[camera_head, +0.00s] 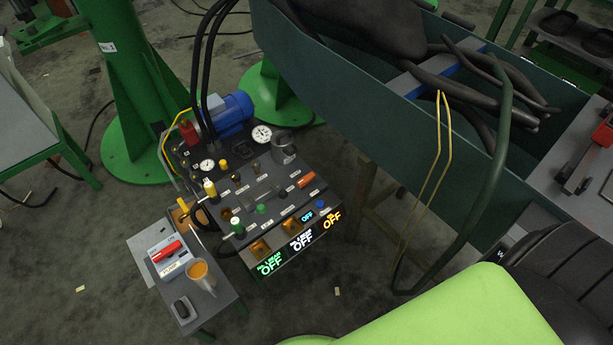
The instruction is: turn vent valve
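A dark control panel (250,190) stands left of the middle in the head view. It carries several small valves, levers and knobs. A yellow-topped handle (210,188) and a green-topped handle (237,226) stand at its left edge. An orange handle (306,180) lies near its right edge, and a blue knob (320,204) sits below that. The labels are too small to read, so I cannot tell which control is the vent valve. Neither of my grippers is in view, and nothing is seen touching the panel.
Lit OFF signs (301,240) line the panel's front. A blue motor (232,112) and round gauges (262,135) sit behind. A large green trough (330,75) stands right.

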